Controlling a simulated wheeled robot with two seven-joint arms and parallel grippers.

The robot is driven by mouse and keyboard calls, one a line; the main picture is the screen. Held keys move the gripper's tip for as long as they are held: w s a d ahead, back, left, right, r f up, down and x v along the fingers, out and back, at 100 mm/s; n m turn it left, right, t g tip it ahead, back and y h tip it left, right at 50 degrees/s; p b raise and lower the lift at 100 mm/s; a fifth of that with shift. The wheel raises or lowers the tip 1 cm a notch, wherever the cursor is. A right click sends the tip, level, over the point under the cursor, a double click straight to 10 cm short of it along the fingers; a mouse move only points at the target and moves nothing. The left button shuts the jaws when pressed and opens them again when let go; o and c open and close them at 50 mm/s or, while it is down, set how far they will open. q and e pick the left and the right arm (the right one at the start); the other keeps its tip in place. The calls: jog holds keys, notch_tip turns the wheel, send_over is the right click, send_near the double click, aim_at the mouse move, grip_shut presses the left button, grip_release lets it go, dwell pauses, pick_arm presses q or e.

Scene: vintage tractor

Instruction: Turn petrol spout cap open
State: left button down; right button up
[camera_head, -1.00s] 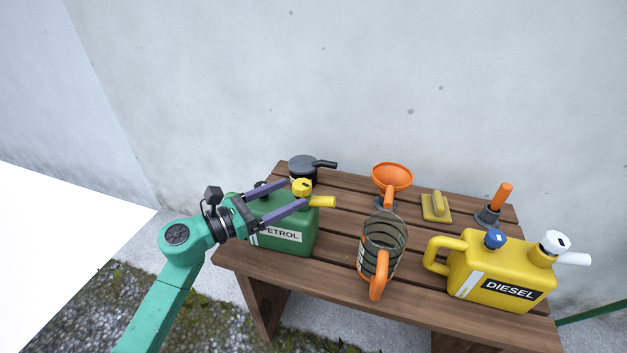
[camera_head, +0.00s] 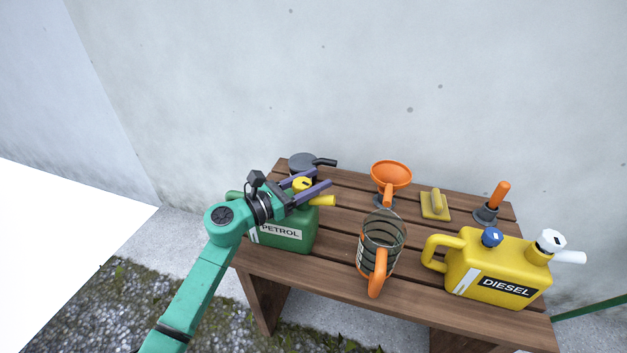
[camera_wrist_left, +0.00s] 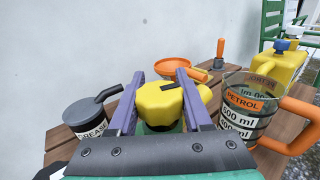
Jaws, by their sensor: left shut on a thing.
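The green petrol can (camera_head: 283,236) stands at the left end of the wooden bench, with a white PETROL label. Its yellow spout cap (camera_head: 302,184) is on top, with a yellow spout (camera_head: 324,201) pointing right. The cap (camera_wrist_left: 160,104) also shows large in the left wrist view, with a dark mark on top. My left gripper (camera_head: 323,177) reaches over the can from the left. Its two purple fingers lie on either side of the cap and are shut on it, their tips reaching past it. My right gripper is not in view.
A dark grease can (camera_head: 303,166) stands behind the petrol can. A measuring jug (camera_head: 383,237) is to the right, then an orange funnel (camera_head: 391,176), a yellow float (camera_head: 435,206), an orange-handled tool (camera_head: 500,196) and the yellow diesel can (camera_head: 500,265). A wall (camera_head: 350,80) rises behind.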

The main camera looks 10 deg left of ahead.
pick_arm(q)
jog(key=n+t+y+p, duration=0.2)
jog(key=y, duration=0.1)
jog(key=n+y+p, duration=0.1)
jog(key=p, duration=0.1)
jog(key=shift+w+a+r+n+t+y, duration=0.2)
jog(key=shift+a+r+n+t+y, duration=0.1)
jog(key=shift+a+t+y, duration=0.1)
jog(key=shift+f+n+y, duration=0.1)
jog(key=shift+n+y, duration=0.2)
jog(key=shift+y, duration=0.2)
jog(key=shift+a+f+t+y, duration=0.15)
jog(key=shift+f+t+y, duration=0.05)
jog(key=shift+t+y, duration=0.1)
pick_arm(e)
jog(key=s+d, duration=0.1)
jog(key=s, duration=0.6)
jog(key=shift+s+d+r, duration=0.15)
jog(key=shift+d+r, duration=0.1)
pick_arm(q)
jog(key=shift+c, duration=1.6)
grip_release()
